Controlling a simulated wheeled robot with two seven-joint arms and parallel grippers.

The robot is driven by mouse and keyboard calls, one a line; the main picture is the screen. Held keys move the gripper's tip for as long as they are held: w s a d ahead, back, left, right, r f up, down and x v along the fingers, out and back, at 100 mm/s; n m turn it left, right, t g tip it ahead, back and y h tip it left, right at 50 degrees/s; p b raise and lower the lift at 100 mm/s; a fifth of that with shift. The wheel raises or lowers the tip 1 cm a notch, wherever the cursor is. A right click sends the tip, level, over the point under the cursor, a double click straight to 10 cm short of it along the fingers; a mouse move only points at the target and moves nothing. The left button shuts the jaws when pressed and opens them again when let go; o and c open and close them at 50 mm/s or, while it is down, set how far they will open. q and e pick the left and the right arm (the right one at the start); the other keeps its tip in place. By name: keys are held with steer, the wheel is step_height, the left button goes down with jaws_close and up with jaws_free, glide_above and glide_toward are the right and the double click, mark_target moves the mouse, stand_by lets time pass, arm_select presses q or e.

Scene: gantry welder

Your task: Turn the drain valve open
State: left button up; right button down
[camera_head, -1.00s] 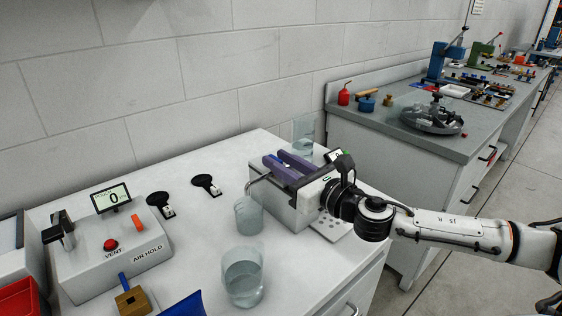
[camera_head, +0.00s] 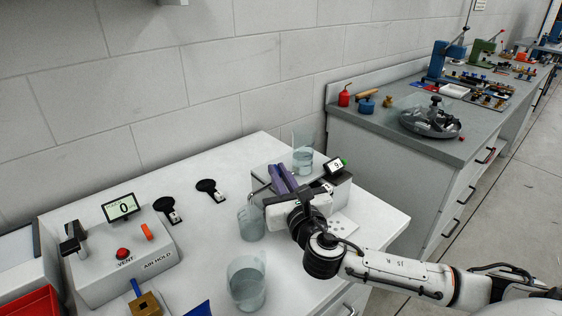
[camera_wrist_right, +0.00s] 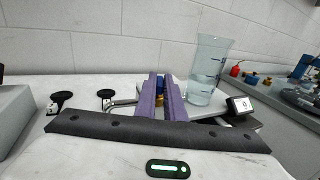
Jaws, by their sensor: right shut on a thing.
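My right gripper (camera_head: 282,180) has purple fingers and reaches over the pale box-shaped unit (camera_head: 342,196) on the white bench. In the right wrist view the fingers (camera_wrist_right: 161,82) are close together, shut on a small blue and brass part, the drain valve (camera_wrist_right: 159,98), which is mostly hidden between them. A thin metal spout (camera_wrist_right: 122,103) sticks out to the left of the fingers. A glass beaker (camera_head: 250,224) stands below the spout in the head view, with liquid in it. My left gripper is not in view.
Another beaker (camera_head: 246,284) stands at the front of the bench. A grey box (camera_head: 125,258) with a red button is at left, with two black discs (camera_head: 207,185) behind it.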

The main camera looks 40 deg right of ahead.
steer(key=m+h, duration=0.1)
steer(key=m+g+h+p, duration=0.1)
steer(key=shift+w+a+r+h, duration=0.15)
steer(key=shift+a+h, duration=0.15)
steer(key=m+g+h, duration=0.2)
steer(key=g, duration=0.1)
steer(key=m+g+h, duration=0.3)
steer(key=w+m+g+h, duration=0.1)
steer(key=m+g+h, duration=0.2)
steer(key=shift+a, duration=0.4)
steer(key=m+g+b, duration=0.1)
steer(key=g, duration=0.1)
steer(key=m+g+h+b, duration=0.1)
steer(key=g, duration=0.1)
steer(key=shift+w+m+h, duration=0.2)
steer(key=shift+m+h, duration=0.1)
arm_select(q)
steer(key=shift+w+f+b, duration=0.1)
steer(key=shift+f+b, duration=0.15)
steer(key=shift+b, duration=0.05)
arm_select(e)
steer(key=shift+m+g, duration=0.4)
steer(key=shift+g, duration=0.4)
steer(key=c, duration=1.8)
jaws_free()
steer(key=shift+c, duration=0.2)
